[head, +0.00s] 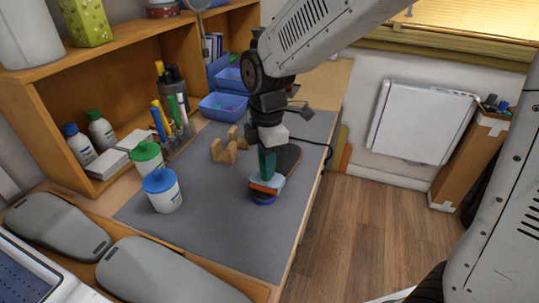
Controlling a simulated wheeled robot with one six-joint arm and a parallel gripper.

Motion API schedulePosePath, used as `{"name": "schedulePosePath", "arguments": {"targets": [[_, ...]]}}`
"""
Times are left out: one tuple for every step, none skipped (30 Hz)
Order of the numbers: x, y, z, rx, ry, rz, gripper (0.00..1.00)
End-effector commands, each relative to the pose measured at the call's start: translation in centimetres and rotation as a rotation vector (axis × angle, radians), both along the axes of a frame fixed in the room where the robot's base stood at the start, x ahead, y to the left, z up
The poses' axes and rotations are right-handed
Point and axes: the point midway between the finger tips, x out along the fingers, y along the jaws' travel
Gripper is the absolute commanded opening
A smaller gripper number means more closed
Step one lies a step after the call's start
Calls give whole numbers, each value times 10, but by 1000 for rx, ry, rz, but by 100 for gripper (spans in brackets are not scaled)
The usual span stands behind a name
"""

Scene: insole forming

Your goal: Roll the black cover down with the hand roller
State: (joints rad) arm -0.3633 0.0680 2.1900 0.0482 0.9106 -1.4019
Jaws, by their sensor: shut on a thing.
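My gripper (270,142) points down over the grey work mat and is shut on the hand roller (267,165), which has a teal upper part. The roller's lower end is at an orange and light blue piece that lies low on the mat. A dark, insole-shaped piece, which looks like the black cover (290,158), lies behind and to the right of the roller. A blue edge shows at its near end. The gripper and roller hide much of the cover, and I cannot tell whether the roller touches it.
A small wooden stand (228,150) is left of my gripper. A blue-lidded jar (162,190), a green-lidded jar (147,157) and a pen holder (172,130) stand further left. Blue bins (223,106) are behind. The near part of the grey mat (235,235) is clear.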

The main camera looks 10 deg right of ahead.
Motion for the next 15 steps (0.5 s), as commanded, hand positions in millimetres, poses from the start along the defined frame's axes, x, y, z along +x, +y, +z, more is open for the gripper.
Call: {"name": "schedulePosePath", "arguments": {"targets": [[-2, 0, -1, -1, 3, 0, 12], [-2, 1, -1, -1, 3, 0, 12], [-2, 1, -1, -1, 3, 0, 12], [-2, 0, -1, -1, 3, 0, 12], [-2, 0, -1, -1, 3, 0, 12], [-2, 0, -2, -2, 4, 0, 12], [-2, 0, -2, -2, 4, 0, 12], [-2, 0, -2, -2, 4, 0, 12], [-2, 0, -1, -2, 4, 0, 12], [-2, 0, 0, -2, 4, 0, 12], [-2, 0, 1, -2, 4, 0, 12], [-2, 0, 4, -1, 3, 0, 12], [-2, 0, 7, -1, 2, 0, 12], [-1, 0, 10, 0, 1, 0, 12], [-1, 1, 15, 0, 0, 0, 12]]}}
